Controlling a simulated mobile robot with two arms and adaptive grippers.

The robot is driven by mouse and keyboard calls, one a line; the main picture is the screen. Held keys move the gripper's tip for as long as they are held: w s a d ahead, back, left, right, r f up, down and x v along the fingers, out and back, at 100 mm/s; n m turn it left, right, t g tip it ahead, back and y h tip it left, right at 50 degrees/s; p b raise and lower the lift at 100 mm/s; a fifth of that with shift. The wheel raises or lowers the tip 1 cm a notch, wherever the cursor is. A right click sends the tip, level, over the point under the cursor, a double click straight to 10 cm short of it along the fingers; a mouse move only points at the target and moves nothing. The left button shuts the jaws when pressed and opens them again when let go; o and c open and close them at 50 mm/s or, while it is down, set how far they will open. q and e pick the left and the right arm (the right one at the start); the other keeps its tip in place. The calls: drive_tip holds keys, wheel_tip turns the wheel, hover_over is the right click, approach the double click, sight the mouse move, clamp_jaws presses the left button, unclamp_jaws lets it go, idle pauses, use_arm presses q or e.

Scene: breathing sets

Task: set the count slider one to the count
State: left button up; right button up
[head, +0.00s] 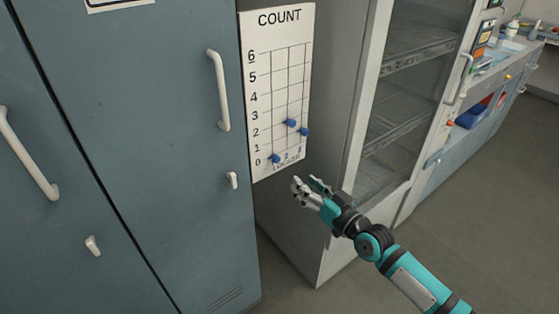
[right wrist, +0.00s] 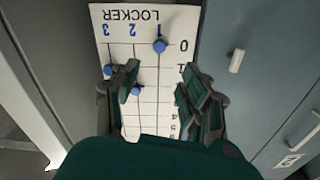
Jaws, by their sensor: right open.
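The white count board (head: 262,100) hangs on the side panel between the blue lockers and a glass-front cabinet, with a scale from 0 to 6. Slider one (head: 275,158) is a blue knob at 0 in the column marked 1; it also shows in the right wrist view (right wrist: 160,46). Slider two (head: 291,123) stands at about 2, and slider three (head: 304,132) at about 1. My right gripper (head: 308,184) is open and empty just below and right of the board's lower edge. In the right wrist view its fingers frame the board, apart from slider one. My left gripper is out of view.
Blue locker doors (head: 170,150) with white handles (head: 218,90) fill the left. A glass-front cabinet (head: 400,90) stands to the right of the board. A counter (head: 480,90) with several small items lies beyond it. Bare floor (head: 470,215) is free at the right.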

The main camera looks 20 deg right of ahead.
sight(278, 160)
drive_tip(key=x, duration=1.1)
drive_tip(key=shift+w+f, duration=0.15)
drive_tip(key=shift+w, duration=0.15)
drive_tip(key=shift+c, duration=0.4)
clamp_jaws()
